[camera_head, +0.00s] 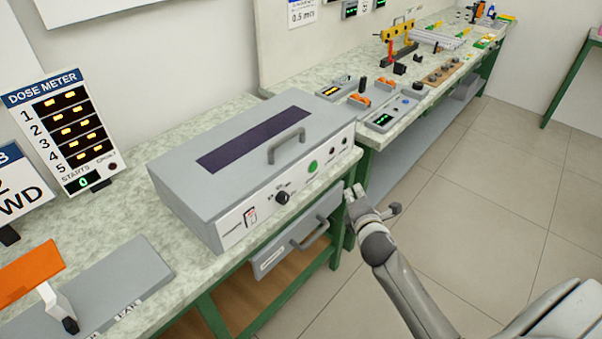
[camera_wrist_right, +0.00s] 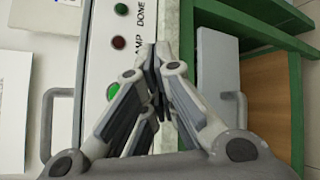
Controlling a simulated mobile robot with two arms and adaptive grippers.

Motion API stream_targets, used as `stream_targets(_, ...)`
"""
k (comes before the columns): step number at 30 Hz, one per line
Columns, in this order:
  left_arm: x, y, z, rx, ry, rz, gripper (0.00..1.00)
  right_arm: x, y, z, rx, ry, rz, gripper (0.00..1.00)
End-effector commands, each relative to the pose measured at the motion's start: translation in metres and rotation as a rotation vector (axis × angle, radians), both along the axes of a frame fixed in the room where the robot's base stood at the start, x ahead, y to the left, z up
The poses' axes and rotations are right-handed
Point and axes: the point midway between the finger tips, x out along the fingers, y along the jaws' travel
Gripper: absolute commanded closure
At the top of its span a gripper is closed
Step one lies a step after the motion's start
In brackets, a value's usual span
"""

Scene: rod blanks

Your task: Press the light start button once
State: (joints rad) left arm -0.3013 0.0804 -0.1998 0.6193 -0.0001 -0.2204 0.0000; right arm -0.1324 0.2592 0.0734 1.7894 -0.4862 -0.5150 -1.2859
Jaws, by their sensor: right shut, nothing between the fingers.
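A grey box (camera_head: 190,177) with a dark top window and a handle stands on the bench. Its front panel carries a round green button (camera_head: 313,166), right of a black knob (camera_head: 282,198). The button also shows in the right wrist view (camera_wrist_right: 113,91), partly beside my finger links. My right gripper (camera_head: 357,193) is shut and empty, in front of the panel and right of the button in the head view. Its closed fingertips also show in the right wrist view (camera_wrist_right: 155,62), apart from the button in the picture. My left gripper is out of view.
A dose meter board (camera_head: 65,125) stands at left; its STARTS display reads 0. A drawer (camera_head: 296,238) with a handle sits below the box. An orange panel (camera_head: 28,272) is at lower left. Control boxes and tools crowd the far bench. The floor at right is clear.

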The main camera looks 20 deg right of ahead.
Motion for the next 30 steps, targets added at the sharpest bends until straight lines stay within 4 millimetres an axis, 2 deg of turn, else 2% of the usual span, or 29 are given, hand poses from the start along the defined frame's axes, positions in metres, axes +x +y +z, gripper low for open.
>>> stream_targets(3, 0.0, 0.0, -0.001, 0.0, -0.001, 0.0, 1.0, 0.002, -0.004, 0.019, -0.051, -0.02, 0.003, 1.0)
stream_targets(6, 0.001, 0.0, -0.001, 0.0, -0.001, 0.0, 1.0, 0.003, -0.005, 0.025, -0.07, -0.025, 0.004, 1.0)
stream_targets(19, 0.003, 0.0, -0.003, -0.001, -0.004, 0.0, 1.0, 0.007, -0.003, 0.025, -0.068, -0.025, 0.004, 1.0)
stream_targets(23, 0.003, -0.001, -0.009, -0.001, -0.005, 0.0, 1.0, 0.018, 0.002, 0.024, -0.066, -0.028, 0.004, 1.0)
stream_targets(30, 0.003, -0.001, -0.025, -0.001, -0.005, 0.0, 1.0, 0.05, 0.016, 0.022, -0.065, -0.027, 0.006, 1.0)
